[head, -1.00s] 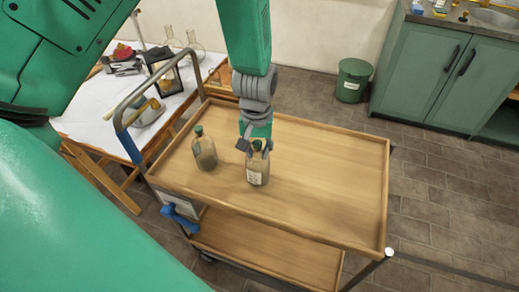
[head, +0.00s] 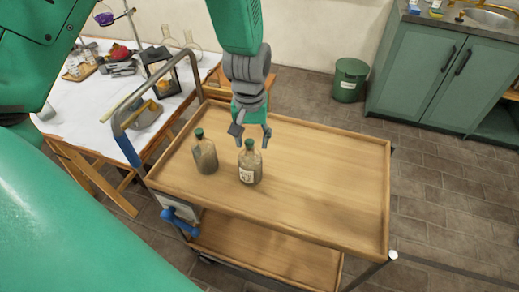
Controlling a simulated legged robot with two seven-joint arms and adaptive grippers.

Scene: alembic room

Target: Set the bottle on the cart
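A glass bottle with a green cap and a white label (head: 250,164) stands upright on the top shelf of the wooden cart (head: 320,185). A second, similar bottle (head: 205,153) stands upright to its left on the same shelf, a small gap apart. My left gripper (head: 252,140) is just above and behind the labelled bottle, pointing down. Its fingers are spread apart, with nothing held between them. My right gripper is not in view.
A table (head: 83,132) with a white cloth, a lantern (head: 162,75) and glassware stands left of the cart. A green bin (head: 349,80) and green cabinets (head: 440,75) are at the back right. The cart's right half is clear.

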